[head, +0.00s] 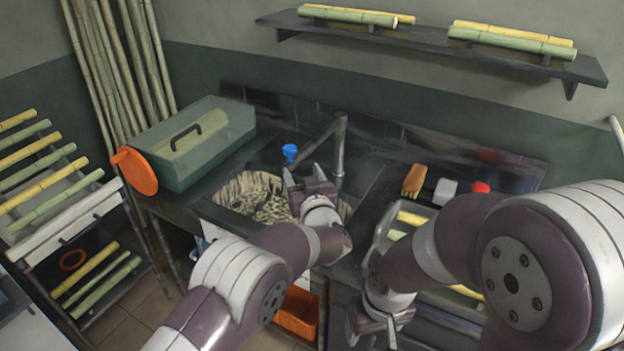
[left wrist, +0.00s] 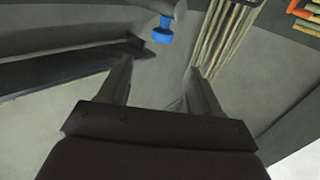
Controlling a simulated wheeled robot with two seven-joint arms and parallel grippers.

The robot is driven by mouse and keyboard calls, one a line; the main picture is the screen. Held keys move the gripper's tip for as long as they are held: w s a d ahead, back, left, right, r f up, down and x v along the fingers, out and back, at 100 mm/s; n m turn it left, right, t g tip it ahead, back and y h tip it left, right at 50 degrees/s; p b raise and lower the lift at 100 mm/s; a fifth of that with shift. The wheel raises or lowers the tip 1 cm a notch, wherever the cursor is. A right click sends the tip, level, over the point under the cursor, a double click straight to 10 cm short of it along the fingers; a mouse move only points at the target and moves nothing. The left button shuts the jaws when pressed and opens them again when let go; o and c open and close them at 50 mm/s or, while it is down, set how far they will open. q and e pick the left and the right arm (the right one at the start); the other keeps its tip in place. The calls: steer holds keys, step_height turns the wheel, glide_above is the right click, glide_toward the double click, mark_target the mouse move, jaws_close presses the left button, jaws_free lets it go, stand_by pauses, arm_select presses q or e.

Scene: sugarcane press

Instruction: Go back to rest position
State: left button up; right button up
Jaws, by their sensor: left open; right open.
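My left gripper (head: 305,180) is over the sink area in the head view, just in front of the faucet and to the right of the blue knob. In the left wrist view its two fingers (left wrist: 158,82) are apart with nothing between them. My right gripper (head: 372,330) hangs low at the front of the counter in the head view, below the tray with cane pieces. No held object shows at it, and its fingertips are partly hard to make out.
The sink (head: 262,200) holds fibrous cane waste. A blue knob (head: 290,151) and the faucet (head: 340,150) stand close to my left gripper.

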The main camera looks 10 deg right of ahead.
arm_select(q)
steer(key=shift+f, duration=0.1)
steer(key=shift+f, duration=0.1)
steer(key=s+d+f+m+g+h, duration=0.35)
steer(key=s+f+g+h, duration=0.2)
steer(key=f, duration=0.45)
steer(key=s+a+f+g+y, duration=0.1)
steer(key=s+a+f+g, duration=0.3)
steer(key=s+a+g, duration=0.45)
steer(key=s+a+r+n+g+y, duration=0.1)
steer(key=s+a+r, duration=0.2)
steer(key=s+a, duration=0.7)
steer(key=s+a+r+n+g+y+p, duration=0.1)
steer(key=s+a+r+y, duration=0.1)
steer(key=s+a, duration=0.7)
steer(key=a+r, duration=0.1)
steer(key=a, duration=0.5)
steer(key=shift+s+a+r+n+g, duration=0.15)
steer(key=shift+s+a+n+g, duration=0.15)
steer(key=shift+s+a+n, duration=0.1)
